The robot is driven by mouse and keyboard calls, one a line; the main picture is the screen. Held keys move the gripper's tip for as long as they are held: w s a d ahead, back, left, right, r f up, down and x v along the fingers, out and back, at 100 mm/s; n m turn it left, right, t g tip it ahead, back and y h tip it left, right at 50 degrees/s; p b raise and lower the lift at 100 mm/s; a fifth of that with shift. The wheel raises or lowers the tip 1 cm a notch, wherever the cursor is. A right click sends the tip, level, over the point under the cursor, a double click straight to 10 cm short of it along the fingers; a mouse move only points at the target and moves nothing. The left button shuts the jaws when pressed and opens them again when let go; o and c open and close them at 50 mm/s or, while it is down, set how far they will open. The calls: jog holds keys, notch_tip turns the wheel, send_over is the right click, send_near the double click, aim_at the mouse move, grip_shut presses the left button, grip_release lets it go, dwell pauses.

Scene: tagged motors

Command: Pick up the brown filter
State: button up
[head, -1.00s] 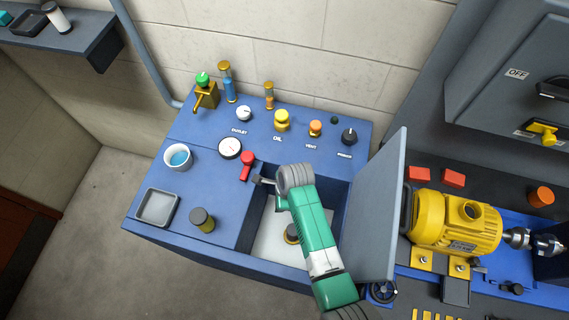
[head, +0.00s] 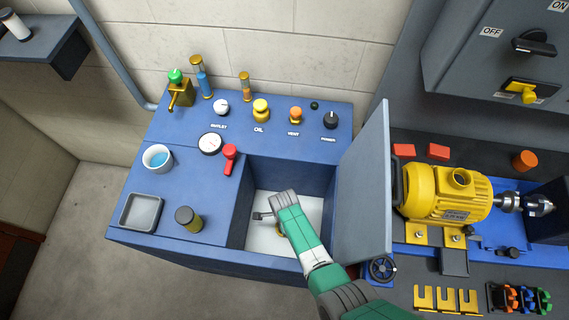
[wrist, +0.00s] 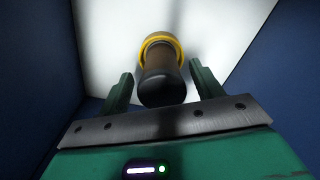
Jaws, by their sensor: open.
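The brown filter (wrist: 162,62) stands on the white floor of the open compartment, with a black end towards the camera and a yellow ring around its far end. In the head view my arm hides most of it, and only a bit of yellow (head: 278,232) shows. My gripper (wrist: 161,82) is open inside the compartment. In the wrist view its two green fingers are on either side of the filter's black end, with a gap on each side. I cannot tell whether the fingertips reach down to its height.
Blue walls enclose the compartment (head: 262,205), and its grey lid (head: 365,190) stands open on the right. A dark-capped, olive-yellow cylinder (head: 190,222), a grey tray (head: 142,211) and a white cup (head: 157,158) are on the blue top. A yellow motor (head: 445,193) is further right.

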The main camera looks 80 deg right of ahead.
jog(key=shift+w+f, duration=0.1)
jog(key=shift+f, duration=0.45)
jog(key=shift+c, duration=0.5)
jog(key=c, duration=0.9)
jog(key=shift+c, duration=0.2)
jog(key=shift+r, duration=0.15)
notch_tip(320, 180, up, 10)
jog(key=p, duration=1)
